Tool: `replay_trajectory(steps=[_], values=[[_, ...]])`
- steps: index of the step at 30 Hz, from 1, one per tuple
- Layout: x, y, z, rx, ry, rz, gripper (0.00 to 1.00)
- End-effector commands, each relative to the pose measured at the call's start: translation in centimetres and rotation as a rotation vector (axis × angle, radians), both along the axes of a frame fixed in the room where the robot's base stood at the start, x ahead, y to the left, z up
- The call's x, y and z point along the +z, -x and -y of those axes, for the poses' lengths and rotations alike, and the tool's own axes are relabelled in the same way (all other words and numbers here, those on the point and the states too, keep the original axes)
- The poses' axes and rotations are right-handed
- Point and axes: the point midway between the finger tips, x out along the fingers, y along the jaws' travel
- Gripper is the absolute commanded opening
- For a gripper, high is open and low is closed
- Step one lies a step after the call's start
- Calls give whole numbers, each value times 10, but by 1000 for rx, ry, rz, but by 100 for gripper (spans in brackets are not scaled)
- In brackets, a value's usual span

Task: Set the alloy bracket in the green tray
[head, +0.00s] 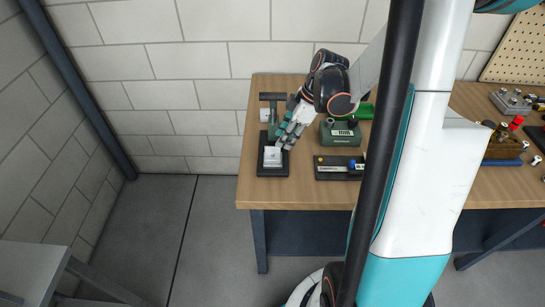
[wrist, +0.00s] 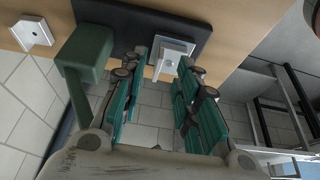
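A pale metal piece that looks like the alloy bracket (head: 272,157) sits on the black base (head: 265,170) of a green-columned stand at the table's left end. In the wrist view the pale piece (wrist: 170,48) lies beyond and between my fingertips. My gripper (head: 282,142) points down at it from behind and right; it also shows in the wrist view (wrist: 157,68). Its green-padded fingers are apart with nothing clearly held. I cannot tell whether a fingertip touches the piece. A bright green thing (head: 366,111), possibly the green tray, is mostly hidden behind my arm.
The stand's green column (wrist: 88,48) rises close to my left finger in the wrist view. A small white plate (wrist: 31,33) lies beside the stand. A dark green box (head: 340,133) and a black case (head: 335,174) stand to the right. The table's front edge is near.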

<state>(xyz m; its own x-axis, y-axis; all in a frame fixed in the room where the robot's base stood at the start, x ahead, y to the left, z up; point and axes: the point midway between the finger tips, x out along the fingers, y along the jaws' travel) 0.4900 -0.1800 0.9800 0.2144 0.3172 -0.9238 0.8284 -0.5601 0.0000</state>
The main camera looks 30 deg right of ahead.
Motion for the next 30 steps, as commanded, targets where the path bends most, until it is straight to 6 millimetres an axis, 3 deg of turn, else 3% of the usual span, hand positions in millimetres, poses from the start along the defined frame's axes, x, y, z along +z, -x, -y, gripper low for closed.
replay_trajectory(steps=[7,15,19,20,30], values=[[-34,-9,-14,2,0,0,29],[-37,-10,-16,0,0,0,29],[-37,-10,-15,0,0,0,2],[-37,-10,-15,0,0,0,0],[-37,-10,-15,0,0,0,0]])
